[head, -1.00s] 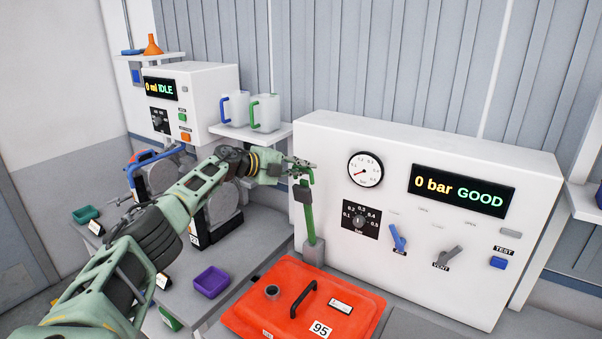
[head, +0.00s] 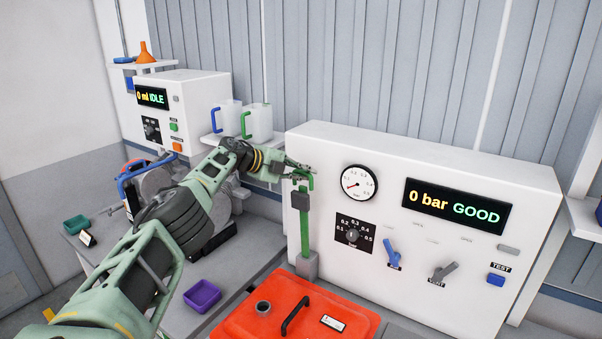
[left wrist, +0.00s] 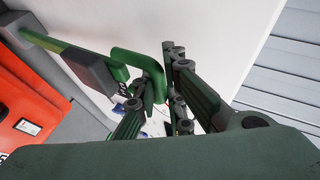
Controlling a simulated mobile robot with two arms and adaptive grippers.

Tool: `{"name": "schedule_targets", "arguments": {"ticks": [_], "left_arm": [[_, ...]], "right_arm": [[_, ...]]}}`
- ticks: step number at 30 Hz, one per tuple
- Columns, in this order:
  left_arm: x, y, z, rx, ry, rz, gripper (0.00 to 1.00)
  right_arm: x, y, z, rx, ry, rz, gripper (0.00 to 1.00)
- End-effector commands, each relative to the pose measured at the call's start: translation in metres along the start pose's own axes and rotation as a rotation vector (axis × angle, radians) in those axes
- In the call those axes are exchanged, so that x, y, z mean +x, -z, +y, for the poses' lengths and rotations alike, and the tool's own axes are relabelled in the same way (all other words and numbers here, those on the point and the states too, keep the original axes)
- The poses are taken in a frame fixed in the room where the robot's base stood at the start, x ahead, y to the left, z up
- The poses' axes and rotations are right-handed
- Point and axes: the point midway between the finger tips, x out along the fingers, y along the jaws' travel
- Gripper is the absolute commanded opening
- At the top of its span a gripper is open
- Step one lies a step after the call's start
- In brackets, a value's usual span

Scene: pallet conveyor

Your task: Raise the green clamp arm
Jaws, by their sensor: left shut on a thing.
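The green clamp arm (head: 304,232) stands upright from a grey base block (head: 307,265) at the left front of the white test panel. A dark grey block (head: 300,200) sits near its top, with a green hooked handle above. My left gripper (head: 303,174) is shut on the top of this handle. In the left wrist view, the green handle (left wrist: 148,65) passes between the fingers of my left gripper (left wrist: 158,85). My right gripper is not in view.
A red lid (head: 255,318) with a black handle lies in front of the clamp. The white panel (head: 430,290) with gauge, dial and switches stands close behind. A purple tray (head: 202,296) sits on the bench, and two white jugs (head: 257,122) stand on a shelf behind my arm.

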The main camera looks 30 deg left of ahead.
Motion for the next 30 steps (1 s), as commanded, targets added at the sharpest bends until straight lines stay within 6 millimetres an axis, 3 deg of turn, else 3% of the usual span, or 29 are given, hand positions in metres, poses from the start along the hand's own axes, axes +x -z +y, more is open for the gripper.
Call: {"name": "schedule_targets", "arguments": {"ticks": [8,9,15,30], "left_arm": [[0.0003,0.0014,-0.0054,0.005,0.010,-0.001,0.00],[0.0003,0.0014,-0.0057,0.005,0.010,-0.001,0.12],[0.0003,0.0013,-0.0046,0.003,0.009,0.000,0.29],[-0.0063,-0.0020,-0.0022,0.002,0.005,-0.002,0.29]], "right_arm": [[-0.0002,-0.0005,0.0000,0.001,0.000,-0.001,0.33],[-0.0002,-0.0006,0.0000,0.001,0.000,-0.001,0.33],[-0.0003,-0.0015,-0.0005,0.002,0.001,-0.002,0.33],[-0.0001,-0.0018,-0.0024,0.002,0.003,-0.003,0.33]]}}
